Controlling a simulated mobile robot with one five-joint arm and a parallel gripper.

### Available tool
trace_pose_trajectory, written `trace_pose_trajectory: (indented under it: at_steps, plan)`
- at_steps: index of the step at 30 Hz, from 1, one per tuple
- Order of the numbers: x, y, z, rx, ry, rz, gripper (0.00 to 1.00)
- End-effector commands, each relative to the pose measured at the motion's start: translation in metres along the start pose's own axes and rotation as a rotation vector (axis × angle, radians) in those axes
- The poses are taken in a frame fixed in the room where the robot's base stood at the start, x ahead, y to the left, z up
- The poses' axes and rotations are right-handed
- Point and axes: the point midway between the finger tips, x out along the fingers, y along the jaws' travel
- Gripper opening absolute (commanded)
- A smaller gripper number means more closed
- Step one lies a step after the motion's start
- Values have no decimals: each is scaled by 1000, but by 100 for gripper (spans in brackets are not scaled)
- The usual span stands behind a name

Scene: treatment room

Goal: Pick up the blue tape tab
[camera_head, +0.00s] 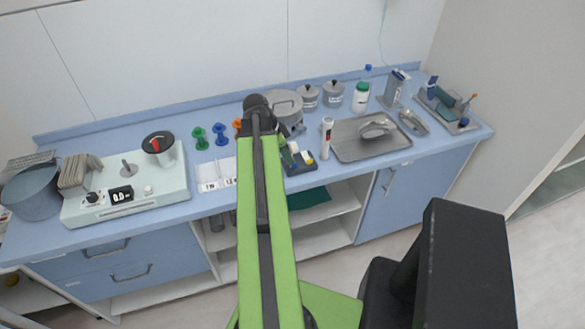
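A small dark tray (300,169) lies near the front edge of the counter, just right of my arm. It holds small coloured pieces, among them a yellow one (309,156) and a dark blue one (299,159). The blue piece may be the blue tape tab, but it is too small to be sure. My green and black arm reaches up the middle of the view and passes in front of the tray's left side. I cannot make out my gripper's fingertips or whether they hold anything. Large black parts of my own body fill the lower right.
Green and blue spools (219,134), white cards (208,177) and a scale (128,188) stand on the left. A white tube (326,138), a metal tray (345,148), pots (333,95) and bottles (361,97) stand on the right. Open shelves (322,232) lie below.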

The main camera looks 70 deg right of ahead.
Motion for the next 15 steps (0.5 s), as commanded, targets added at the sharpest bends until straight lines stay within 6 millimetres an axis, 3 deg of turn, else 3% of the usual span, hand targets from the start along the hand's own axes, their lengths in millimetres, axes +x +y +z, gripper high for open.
trace_pose_trajectory:
  at_steps: [1, 6, 13, 15]
  plan:
    - [16, 0, 4, 1, 0, 0, 28]
    - [43, 0, 4, 2, 0, 1, 28]
    - [41, 0, 1, 0, 0, 0, 28]
    - [41, 0, 1, 0, 0, 0, 20]
